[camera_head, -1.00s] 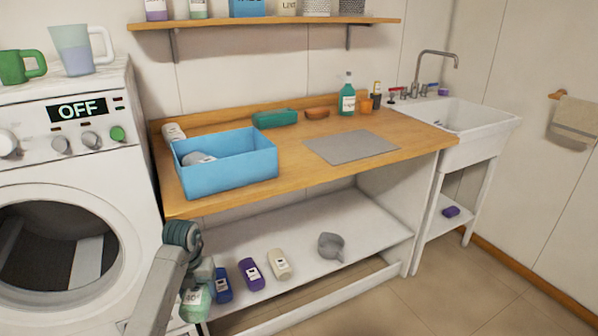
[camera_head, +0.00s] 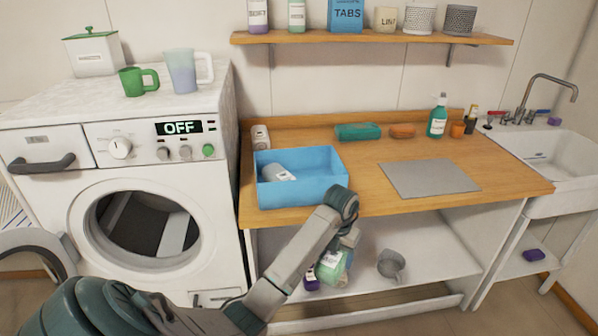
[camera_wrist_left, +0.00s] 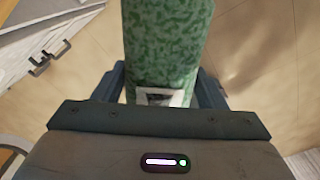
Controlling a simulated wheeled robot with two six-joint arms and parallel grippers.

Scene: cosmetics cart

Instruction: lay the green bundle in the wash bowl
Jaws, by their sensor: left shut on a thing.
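My left gripper (camera_head: 345,238) is shut on the green bundle (camera_head: 332,268), which hangs below it in front of the counter, over the lower shelf. In the left wrist view the bundle (camera_wrist_left: 168,45) is mottled green with a small pale label, between the fingers (camera_wrist_left: 168,88). The only bowl-like container on the counter is a blue rectangular tub (camera_head: 318,188), apparently the wash bowl. It stands on the counter's left part, behind and above the gripper. A grey-white labelled item (camera_head: 279,173) lies inside it. My right gripper is not in view.
The wooden counter (camera_head: 400,160) has a grey mat (camera_head: 429,179) on its right. A grey mug (camera_head: 391,264) sits on the lower shelf. The washing machine (camera_head: 125,190) stands left, the sink (camera_head: 565,155) right.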

